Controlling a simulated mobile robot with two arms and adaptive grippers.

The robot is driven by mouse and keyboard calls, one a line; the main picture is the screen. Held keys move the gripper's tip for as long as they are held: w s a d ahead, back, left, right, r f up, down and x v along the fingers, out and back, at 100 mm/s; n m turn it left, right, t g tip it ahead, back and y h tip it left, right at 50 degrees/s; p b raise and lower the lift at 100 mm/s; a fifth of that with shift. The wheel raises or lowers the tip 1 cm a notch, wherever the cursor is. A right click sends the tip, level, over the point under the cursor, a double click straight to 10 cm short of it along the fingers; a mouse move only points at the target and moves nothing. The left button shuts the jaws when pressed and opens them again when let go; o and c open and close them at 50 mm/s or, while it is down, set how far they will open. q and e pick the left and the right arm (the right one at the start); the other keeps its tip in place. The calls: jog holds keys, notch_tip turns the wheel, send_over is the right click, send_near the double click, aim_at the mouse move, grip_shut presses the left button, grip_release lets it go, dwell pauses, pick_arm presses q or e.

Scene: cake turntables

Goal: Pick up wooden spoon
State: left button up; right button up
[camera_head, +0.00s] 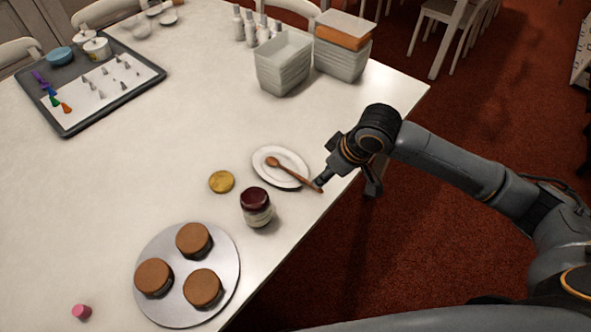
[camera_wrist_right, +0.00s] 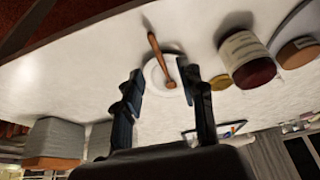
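The wooden spoon (camera_head: 292,172) lies across a small white plate (camera_head: 266,155), its bowl on the plate and its handle reaching over the rim toward the table edge. In the right wrist view the spoon (camera_wrist_right: 157,52) stands out ahead, between the lines of the two fingers. My right gripper (camera_wrist_right: 157,83) is open, with nothing between its fingers. In the head view the right gripper (camera_head: 345,185) is at the table edge by the handle's end; whether it touches the handle is unclear. My left gripper is not in view.
A dark-lidded jar (camera_head: 257,207) stands close to the plate, with a gold lid (camera_head: 221,182) beside it. A round silver board (camera_head: 230,285) holds three brown cakes. Stacked white containers (camera_head: 284,63) and a baking tray (camera_head: 150,75) are farther back. The table's middle is clear.

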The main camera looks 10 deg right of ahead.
aim_at(319, 191)
jog(key=x, duration=0.4)
jog(key=shift+d+x, duration=0.15)
jog(key=shift+x, duration=1.25)
jog(key=shift+d+x, duration=0.2)
jog(key=shift+x, duration=1.15)
jog(key=shift+w, duration=0.2)
grip_shut()
